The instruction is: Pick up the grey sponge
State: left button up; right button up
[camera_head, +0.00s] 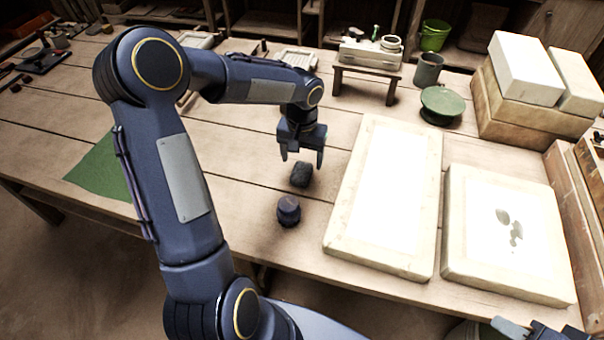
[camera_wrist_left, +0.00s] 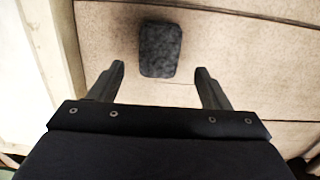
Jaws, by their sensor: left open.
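The grey sponge (camera_head: 301,174) is a small dark block lying on the wooden table, left of the pale slab. It also shows in the left wrist view (camera_wrist_left: 160,50), just beyond the fingertips and between their lines. My left gripper (camera_head: 303,158) is open and empty, pointing down above the sponge and apart from it; its two fingers also show in the left wrist view (camera_wrist_left: 160,76). Part of my right gripper (camera_head: 522,328) shows at the bottom right edge of the head view; its fingers are not clear.
A small dark round pot (camera_head: 288,211) stands in front of the sponge. A pale framed slab (camera_head: 338,232) lies close to the right, with a second slab (camera_head: 462,262) beyond it. A green cloth (camera_head: 100,172) lies at left. A low wooden stand (camera_head: 345,74) is behind.

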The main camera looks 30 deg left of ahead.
aim_at(303, 167)
pick_arm(q)
jog(key=f, duration=0.4)
jog(key=shift+w+f, duration=0.2)
jog(key=shift+f, duration=0.05)
jog(key=c, duration=1.1)
jog(key=shift+o, duration=0.2)
jog(key=shift+r, duration=0.15)
